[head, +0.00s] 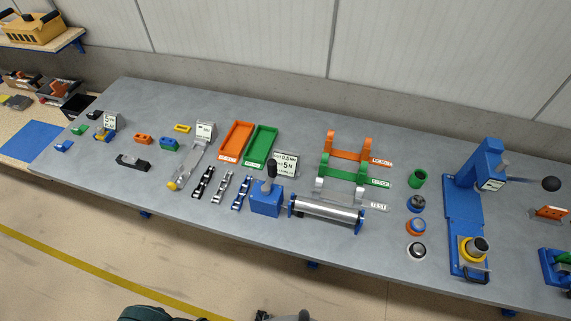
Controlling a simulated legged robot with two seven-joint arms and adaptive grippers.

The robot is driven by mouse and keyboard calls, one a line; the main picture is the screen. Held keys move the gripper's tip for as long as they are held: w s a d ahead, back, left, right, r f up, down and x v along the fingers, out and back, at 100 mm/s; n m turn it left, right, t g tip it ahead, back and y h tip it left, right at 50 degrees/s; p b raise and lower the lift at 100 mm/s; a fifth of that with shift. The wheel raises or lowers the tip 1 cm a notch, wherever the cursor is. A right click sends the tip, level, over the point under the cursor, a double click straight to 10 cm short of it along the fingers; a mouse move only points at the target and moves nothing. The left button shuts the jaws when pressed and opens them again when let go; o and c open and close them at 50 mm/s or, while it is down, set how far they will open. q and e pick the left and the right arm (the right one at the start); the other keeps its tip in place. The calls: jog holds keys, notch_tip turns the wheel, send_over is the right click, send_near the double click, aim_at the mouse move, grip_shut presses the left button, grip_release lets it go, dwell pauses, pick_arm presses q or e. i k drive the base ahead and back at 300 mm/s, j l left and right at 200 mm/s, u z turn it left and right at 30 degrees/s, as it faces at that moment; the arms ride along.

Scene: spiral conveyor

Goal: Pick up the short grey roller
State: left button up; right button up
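A grey metal roller (327,210) with dark ends lies on its side near the table's front edge, right of the middle. Blue end supports show at both of its ends. It is the only clear grey roller I can make out, and I cannot judge from this view whether it is the short one. Neither of my grippers can be made out. Only dark parts, probably of my own body, show at the bottom edge, well short of the roller.
A blue block with a black-knobbed lever (266,201) stands just left of the roller. Behind the roller are a grey rack (346,199), a green rack (345,175) and an orange rack (345,153). Small cups and a blue press (464,205) stand to the right.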

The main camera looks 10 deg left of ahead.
aim_at(315, 207)
jog(key=k+j+z, duration=0.15)
jog(key=z, duration=0.25)
jog(key=k+j+z, duration=0.1)
jog(key=z, duration=0.3)
jog(key=k+z, duration=0.2)
jog(key=z, duration=0.2)
